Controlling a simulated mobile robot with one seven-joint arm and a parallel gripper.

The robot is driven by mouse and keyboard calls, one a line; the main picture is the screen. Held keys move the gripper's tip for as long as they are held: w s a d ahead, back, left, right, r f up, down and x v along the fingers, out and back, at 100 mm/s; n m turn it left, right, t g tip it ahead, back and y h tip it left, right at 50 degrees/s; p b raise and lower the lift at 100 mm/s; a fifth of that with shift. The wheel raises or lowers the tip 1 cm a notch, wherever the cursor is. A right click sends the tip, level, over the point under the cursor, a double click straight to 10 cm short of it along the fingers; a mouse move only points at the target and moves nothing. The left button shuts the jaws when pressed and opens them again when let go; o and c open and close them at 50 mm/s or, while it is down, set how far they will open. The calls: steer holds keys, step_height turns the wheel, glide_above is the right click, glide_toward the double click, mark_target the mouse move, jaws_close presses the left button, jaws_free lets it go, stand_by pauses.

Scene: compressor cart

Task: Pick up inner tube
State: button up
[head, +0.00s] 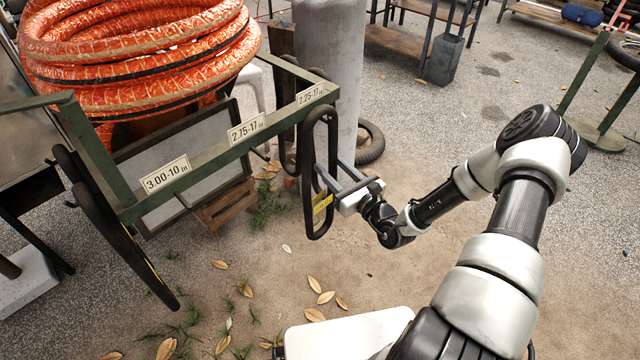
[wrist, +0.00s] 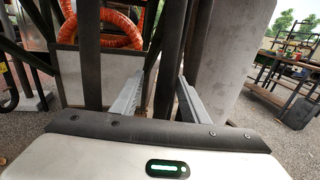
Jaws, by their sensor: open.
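A black inner tube (head: 308,185) hangs as a long narrow loop from the right end of a green rack, by the 2.25-17 label, with a yellow tag (head: 323,203) low on it. My gripper (head: 331,169) is at the loop's right side, about halfway down. In the wrist view its two grey fingers (wrist: 162,82) are open and apart. One black strand (wrist: 171,60) of tube stands between them, and another strand (wrist: 88,50) is left of the left finger. Whether a finger touches the tube cannot be told.
The green rack (head: 210,160) carries more black tubes, one at its left end (head: 110,225). A coil of orange hose (head: 135,50) sits behind it. A grey pillar (head: 335,70) stands close behind the gripper, with a tire (head: 371,142) at its foot.

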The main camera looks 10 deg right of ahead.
steer(key=x, duration=0.4)
steer(key=shift+w+f+b, duration=0.1)
steer(key=shift+w+b, duration=0.2)
steer(key=shift+w, duration=0.05)
jaws_close()
